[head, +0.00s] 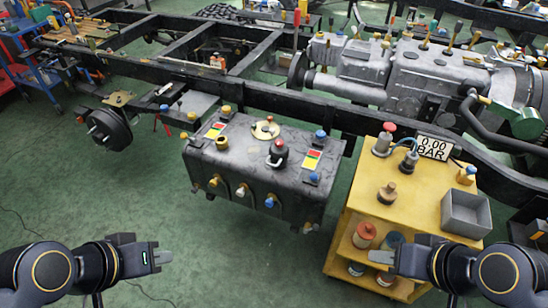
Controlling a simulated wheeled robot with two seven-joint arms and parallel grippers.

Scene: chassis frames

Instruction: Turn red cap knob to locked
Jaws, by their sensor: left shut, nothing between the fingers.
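A dark grey tank (225,168) hangs on the chassis frame in the middle of the view. I cannot tell the knob's turned position. My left gripper (164,258) is shut and empty, low at the left, well apart from the tank. My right gripper (374,257) is in front of the yellow cart, apart from the knob; its finger gap is not clear.
Chassis rails (270,97) run behind the tank. Green floor is clear in front of the tank.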

